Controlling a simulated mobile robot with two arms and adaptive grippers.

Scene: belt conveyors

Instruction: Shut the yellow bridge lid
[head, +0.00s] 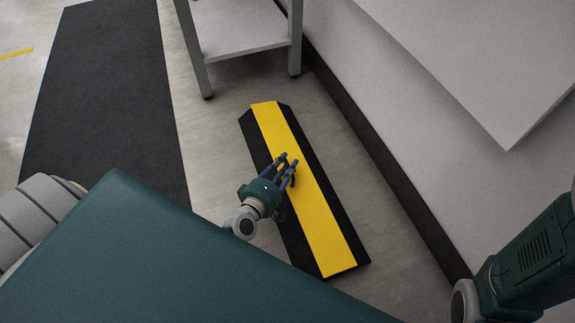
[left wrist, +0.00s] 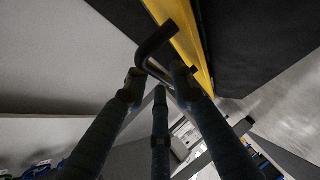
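The yellow bridge lid (head: 308,190) is a long strip between the black sloped sides of a floor bridge (head: 335,205). From above I cannot tell how far the lid is raised. My left gripper (head: 286,166) is over the middle of the lid, its fingers spread. In the left wrist view the lid's yellow edge (left wrist: 182,38) runs along the top, with a black bent handle (left wrist: 147,50) beside it. The left fingertips (left wrist: 158,84) are apart around the handle's lower end; no firm grip shows. My right gripper is out of view.
A grey metal table (head: 240,38) stands beyond the bridge's far end. A white wall or panel with a black base strip (head: 385,165) runs along the right. A dark ribbed mat (head: 105,95) lies at the left. Bare floor (head: 205,150) separates mat and bridge.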

